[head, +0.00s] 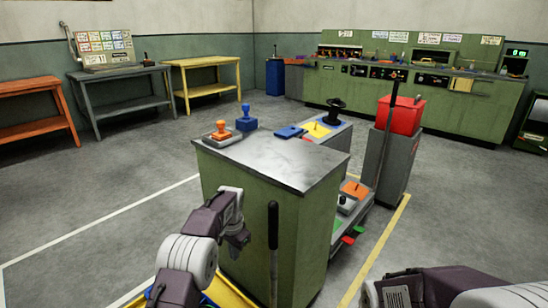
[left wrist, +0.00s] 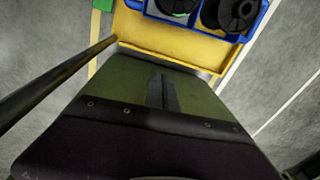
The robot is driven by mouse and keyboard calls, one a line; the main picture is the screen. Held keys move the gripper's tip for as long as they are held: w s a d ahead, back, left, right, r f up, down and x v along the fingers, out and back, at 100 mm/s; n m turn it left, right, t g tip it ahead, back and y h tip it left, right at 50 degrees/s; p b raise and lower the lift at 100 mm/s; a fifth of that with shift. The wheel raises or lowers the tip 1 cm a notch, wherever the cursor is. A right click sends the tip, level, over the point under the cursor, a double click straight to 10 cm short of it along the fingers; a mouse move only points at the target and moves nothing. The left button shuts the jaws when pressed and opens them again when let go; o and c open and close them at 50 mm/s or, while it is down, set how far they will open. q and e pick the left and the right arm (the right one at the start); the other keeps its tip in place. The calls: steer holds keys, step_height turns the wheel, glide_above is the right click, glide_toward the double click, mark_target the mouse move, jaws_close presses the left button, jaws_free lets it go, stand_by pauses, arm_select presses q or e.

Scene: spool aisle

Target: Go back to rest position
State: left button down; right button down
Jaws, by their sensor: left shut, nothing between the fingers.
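My left arm reaches in from the bottom of the head view. Its gripper (head: 238,238) is by the near side of the green cabinet with the grey top (head: 275,160), below the top's edge. In the left wrist view the left gripper's fingers (left wrist: 162,92) are together with nothing between them. I cannot tell whether they touch anything. My right arm shows only as links at the bottom right of the head view, and its gripper is out of frame.
A blue crate (left wrist: 262,32) with black spools (left wrist: 232,14) sits on a yellow surface (left wrist: 160,38) in the left wrist view. A black upright handle (head: 273,240) stands close to my left gripper. Orange and blue stamps stand on the cabinet. Floor at left is clear.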

arm_select(q)
steer(key=s+a+r+n, duration=0.2)
steer(key=s+r, duration=0.3)
steer(key=s, duration=0.2)
steer(key=s+a+r+n, duration=0.1)
steer(key=s+a+r, duration=0.1)
steer(key=s+r, duration=0.45)
steer(key=s+f+n, duration=0.2)
steer(key=s+f, duration=0.3)
steer(key=s, duration=0.4)
steer(key=s+f+n, duration=0.2)
steer(key=s+f, duration=0.3)
steer(key=s, duration=0.4)
step_height(320, 180, up, 38)
steer(key=p, duration=3.7)
steer(key=shift+w+a+f+h, duration=0.15)
steer(key=shift+w+h, duration=0.25)
steer(key=shift+w, duration=0.05)
